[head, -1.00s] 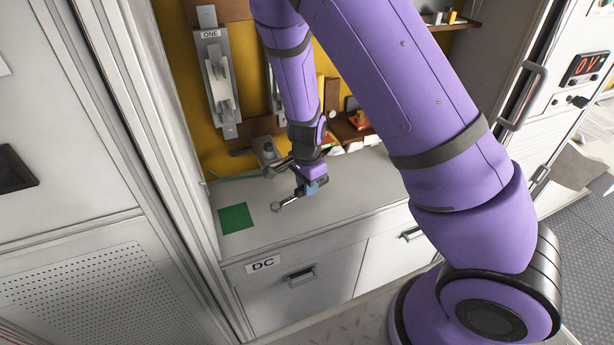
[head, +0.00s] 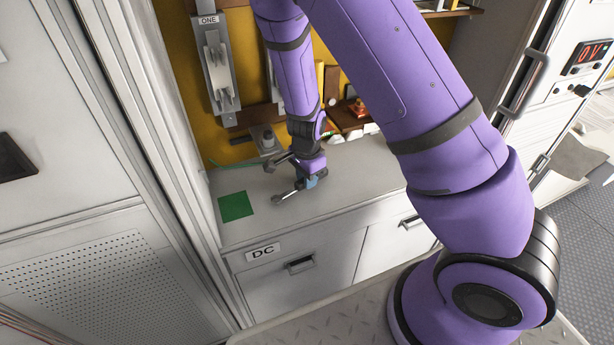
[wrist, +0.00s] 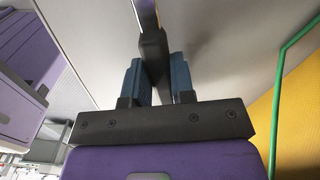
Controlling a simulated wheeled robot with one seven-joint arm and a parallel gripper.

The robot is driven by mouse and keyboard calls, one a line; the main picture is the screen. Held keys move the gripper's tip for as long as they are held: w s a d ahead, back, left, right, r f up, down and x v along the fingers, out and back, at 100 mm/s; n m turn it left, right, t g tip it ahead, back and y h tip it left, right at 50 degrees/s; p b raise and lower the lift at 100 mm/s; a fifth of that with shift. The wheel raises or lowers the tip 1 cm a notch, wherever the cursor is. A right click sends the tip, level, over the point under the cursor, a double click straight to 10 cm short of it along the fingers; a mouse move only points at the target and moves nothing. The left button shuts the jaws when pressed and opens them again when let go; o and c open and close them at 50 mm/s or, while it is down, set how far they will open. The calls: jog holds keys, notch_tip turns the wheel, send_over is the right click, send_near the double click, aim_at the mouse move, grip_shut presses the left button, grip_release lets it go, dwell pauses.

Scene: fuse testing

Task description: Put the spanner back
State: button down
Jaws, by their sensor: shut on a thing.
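The spanner (head: 288,194) is in the head view, its metal head pointing left and slightly down from my gripper (head: 310,182). In the wrist view, the two blue fingers of my gripper (wrist: 157,80) are closed on a dark part of the spanner (wrist: 152,58), and a metal part runs on beyond it to the top edge. The gripper is low over the grey worktop (head: 345,180), to the right of a green square (head: 235,206). I cannot tell whether the spanner touches the worktop. Its far end is hidden by the gripper.
A fuse holder labelled ONE (head: 216,65) hangs on the yellow back wall (head: 185,60). A grey block (head: 265,138) stands at the back of the worktop. A brown shelf with small items (head: 348,115) is behind my arm. The worktop's front left is clear around the green square.

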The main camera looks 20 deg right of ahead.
jog(key=shift+f, duration=0.35)
jog(key=c, duration=0.9)
grip_release()
jog(key=shift+f, duration=0.1)
